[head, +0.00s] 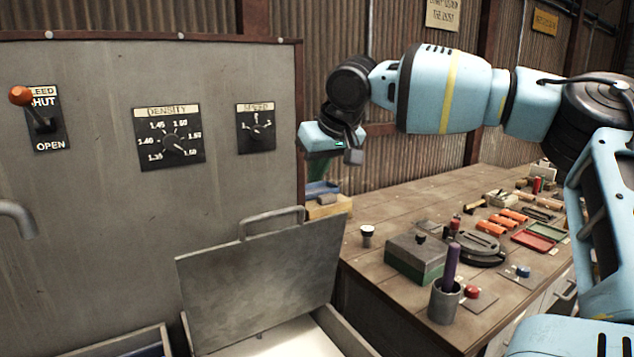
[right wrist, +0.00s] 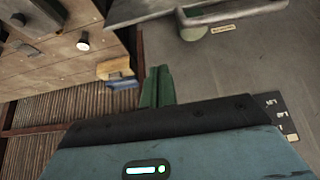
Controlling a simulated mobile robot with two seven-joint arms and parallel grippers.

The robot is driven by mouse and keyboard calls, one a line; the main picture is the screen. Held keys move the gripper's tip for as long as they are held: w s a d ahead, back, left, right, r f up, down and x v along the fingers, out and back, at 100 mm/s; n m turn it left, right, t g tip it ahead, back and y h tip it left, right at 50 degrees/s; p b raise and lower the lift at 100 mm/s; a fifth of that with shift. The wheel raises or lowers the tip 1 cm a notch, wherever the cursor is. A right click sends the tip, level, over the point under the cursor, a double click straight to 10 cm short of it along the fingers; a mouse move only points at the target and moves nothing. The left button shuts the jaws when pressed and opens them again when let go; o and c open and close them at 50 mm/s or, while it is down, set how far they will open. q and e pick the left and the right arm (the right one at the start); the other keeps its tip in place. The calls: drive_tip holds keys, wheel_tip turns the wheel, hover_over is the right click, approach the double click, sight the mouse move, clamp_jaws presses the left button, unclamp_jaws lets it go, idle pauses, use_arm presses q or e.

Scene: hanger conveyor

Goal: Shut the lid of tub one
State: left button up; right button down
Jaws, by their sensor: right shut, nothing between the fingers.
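A grey metal lid (head: 255,275) with a bar handle (head: 272,222) stands raised and tilted at the back of an open tub (head: 345,335) with pale contents, low in the head view. No number shows on this tub, so I cannot tell if it is tub one. My right gripper (head: 317,170) is above the lid handle and apart from it, beside the right edge of the grey panel. Its green fingers (right wrist: 156,86) are shut and empty in the right wrist view. My left gripper is out of view.
A second tub (head: 120,345) is at the lower left. The grey panel (head: 220,80) carries a lever (head: 30,105) and dials. A wooden bench (head: 400,210) on the right is crowded with a lidded box (head: 415,258), a cup (head: 445,302) and several tools.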

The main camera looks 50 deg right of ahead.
sight(316, 223)
drive_tip(key=f, duration=0.2)
drive_tip(key=w+f+p, duration=0.1)
drive_tip(key=f, duration=0.4)
drive_tip(key=shift+w+d+f+p, duration=0.15)
drive_tip(key=shift+d+f+p, duration=0.1)
drive_tip(key=shift+p, duration=0.1)
drive_tip(key=shift+s+a+f, duration=0.1)
drive_tip(key=shift+s+f, duration=0.15)
drive_tip(key=shift+s, duration=0.05)
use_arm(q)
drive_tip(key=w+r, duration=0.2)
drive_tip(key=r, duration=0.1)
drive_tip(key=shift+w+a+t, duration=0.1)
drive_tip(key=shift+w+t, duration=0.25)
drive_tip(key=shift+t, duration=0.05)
use_arm(e)
drive_tip(key=shift+f, duration=0.15)
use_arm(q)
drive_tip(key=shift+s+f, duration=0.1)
